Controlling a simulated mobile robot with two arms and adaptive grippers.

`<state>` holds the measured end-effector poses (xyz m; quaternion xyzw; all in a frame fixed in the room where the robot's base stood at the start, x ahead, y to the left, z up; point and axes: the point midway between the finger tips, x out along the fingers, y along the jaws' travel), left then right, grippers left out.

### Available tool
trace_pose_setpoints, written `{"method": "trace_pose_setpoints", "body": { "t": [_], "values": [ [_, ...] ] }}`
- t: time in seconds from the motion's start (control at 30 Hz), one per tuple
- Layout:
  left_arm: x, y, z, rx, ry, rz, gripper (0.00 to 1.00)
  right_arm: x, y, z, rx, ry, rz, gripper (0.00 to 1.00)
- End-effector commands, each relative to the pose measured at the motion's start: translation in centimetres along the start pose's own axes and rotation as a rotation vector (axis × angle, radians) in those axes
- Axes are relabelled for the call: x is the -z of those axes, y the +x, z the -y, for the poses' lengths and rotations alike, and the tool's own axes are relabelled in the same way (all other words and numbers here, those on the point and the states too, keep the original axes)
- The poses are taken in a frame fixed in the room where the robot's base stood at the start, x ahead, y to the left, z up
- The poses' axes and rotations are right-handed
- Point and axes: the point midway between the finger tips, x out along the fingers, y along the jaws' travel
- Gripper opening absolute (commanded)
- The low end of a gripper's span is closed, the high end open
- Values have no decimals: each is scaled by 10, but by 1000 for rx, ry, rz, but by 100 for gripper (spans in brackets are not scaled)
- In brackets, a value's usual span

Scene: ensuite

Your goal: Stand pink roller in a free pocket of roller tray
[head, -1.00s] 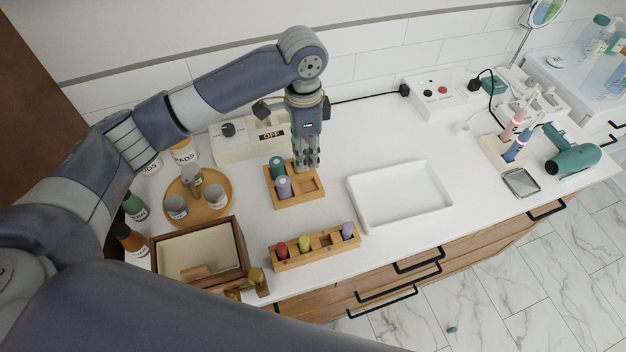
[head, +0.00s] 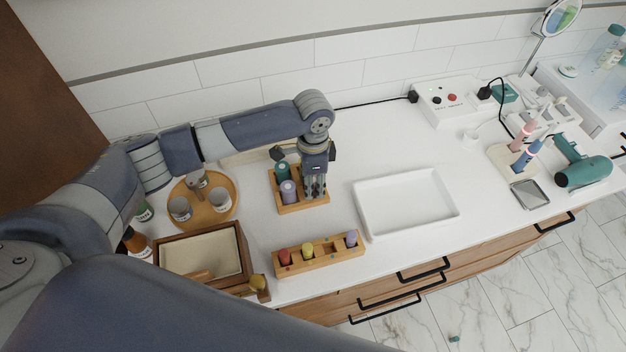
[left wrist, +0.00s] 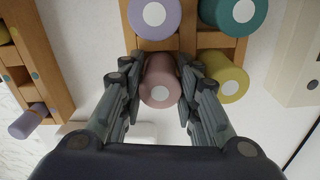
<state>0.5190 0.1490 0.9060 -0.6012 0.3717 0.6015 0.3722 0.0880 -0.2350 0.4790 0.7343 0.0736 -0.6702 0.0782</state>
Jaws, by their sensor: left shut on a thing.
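The wooden roller tray (head: 291,209) stands on the counter, with a teal roller (head: 282,171) and a lilac roller (head: 288,190) in its left pockets. In the left wrist view, a yellow roller (left wrist: 226,83) stands on the tray's other side. My left gripper (head: 315,194) is down at the tray's right side. It is shut on the pink roller (left wrist: 160,82), which is upright beside the lilac and yellow rollers. In the head view the fingers hide the pink roller. I cannot tell whether its base rests in the pocket. My right gripper is not in view.
A wooden rack (head: 318,262) with red, yellow and lilac rollers stands in front. A white tray (head: 362,213) is to the right. A round wooden tray (head: 217,214) with jars and an open box (head: 240,240) are to the left. A switch box (head: 447,103) stands behind.

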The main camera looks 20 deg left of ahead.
Motion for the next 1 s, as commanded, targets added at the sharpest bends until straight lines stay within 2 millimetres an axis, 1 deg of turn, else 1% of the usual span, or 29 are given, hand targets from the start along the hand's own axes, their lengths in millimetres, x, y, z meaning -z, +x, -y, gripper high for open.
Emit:
{"method": "trace_pose_setpoints", "body": {
  "t": [0.3,0.33,0.37,0.67,0.77,0.87,1.0],
  "values": [
    [0,3,0,0,0,-1,6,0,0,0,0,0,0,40],
    [0,2,0,0,0,-1,34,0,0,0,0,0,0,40],
    [0,2,0,0,0,-1,38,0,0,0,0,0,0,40],
    [0,2,0,0,0,-1,38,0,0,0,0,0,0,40],
    [0,-2,1,2,0,-2,38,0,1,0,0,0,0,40],
    [1,-15,1,3,1,-4,38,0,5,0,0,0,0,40],
    [1,-43,2,5,0,-5,38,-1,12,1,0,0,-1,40]
  ]
}}
